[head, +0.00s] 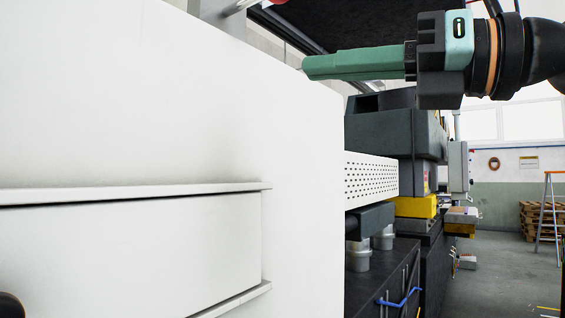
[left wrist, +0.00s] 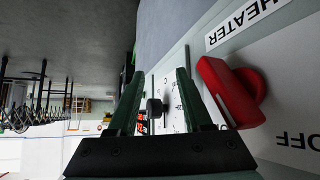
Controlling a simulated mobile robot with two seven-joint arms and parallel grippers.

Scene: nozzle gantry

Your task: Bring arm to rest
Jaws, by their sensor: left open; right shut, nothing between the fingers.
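My right gripper (head: 303,67) comes in from the right in the head view, with its green fingers pointing left and closed together with nothing visible in them. The fingertips are close to the upper edge of a large white panel (head: 180,110); I cannot tell whether they touch it. My left gripper (left wrist: 158,73) shows in the left wrist view with its two green fingers spread apart. A small black knob (left wrist: 154,108) shows between these fingers; its distance from them is unclear. A red rotary switch (left wrist: 230,92) is just right of the right finger.
The switch sits on a light control panel (left wrist: 292,85) lettered HEATER and OFF. In the head view, a perforated white beam (head: 371,178) and dark machinery stand beyond the white panel. A stepladder (head: 549,205) and pallets (head: 532,220) are far right, past open floor.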

